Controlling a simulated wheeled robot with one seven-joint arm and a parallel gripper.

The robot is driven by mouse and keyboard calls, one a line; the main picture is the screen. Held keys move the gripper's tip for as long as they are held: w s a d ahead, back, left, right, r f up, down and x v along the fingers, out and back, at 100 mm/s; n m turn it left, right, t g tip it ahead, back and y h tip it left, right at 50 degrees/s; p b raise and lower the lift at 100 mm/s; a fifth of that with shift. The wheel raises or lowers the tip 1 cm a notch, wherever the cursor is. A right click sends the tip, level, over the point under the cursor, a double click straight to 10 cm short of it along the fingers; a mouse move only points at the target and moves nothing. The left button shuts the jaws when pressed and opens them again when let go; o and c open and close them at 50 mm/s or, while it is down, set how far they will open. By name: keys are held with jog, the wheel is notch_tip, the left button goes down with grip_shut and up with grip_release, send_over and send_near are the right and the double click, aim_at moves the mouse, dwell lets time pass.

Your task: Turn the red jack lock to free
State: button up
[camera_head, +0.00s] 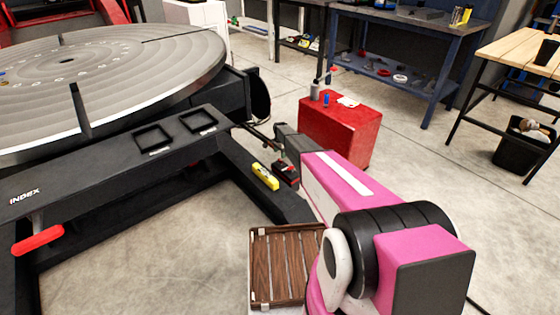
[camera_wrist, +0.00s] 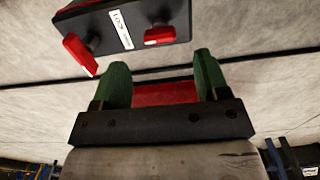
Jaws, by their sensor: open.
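In the wrist view a black housing with a white label, partly legible as "LOCK", carries a red lever (camera_wrist: 80,53) at its left on a dark pivot. A second red part (camera_wrist: 160,35) sits on the housing to the right. My gripper (camera_wrist: 163,78) is open, its two green fingers apart and pointing toward the housing, with a gap between them and the red parts. In the head view a small black and red unit (camera_head: 286,173) stands by the frame beside my arm's end. My fingers are hard to make out there. Which way the lever is set is unclear.
A large grey turntable (camera_head: 120,60) and black frame fill the left. A red handle (camera_head: 38,240) sticks out there. A yellow level (camera_head: 265,176) lies on the frame. A red cabinet (camera_head: 345,135) stands behind my arm. A slatted wooden crate (camera_head: 254,270) stands in front.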

aim_at(280, 162)
notch_tip(280, 162, down, 6)
dwell(0.4)
jog(key=c, duration=0.9)
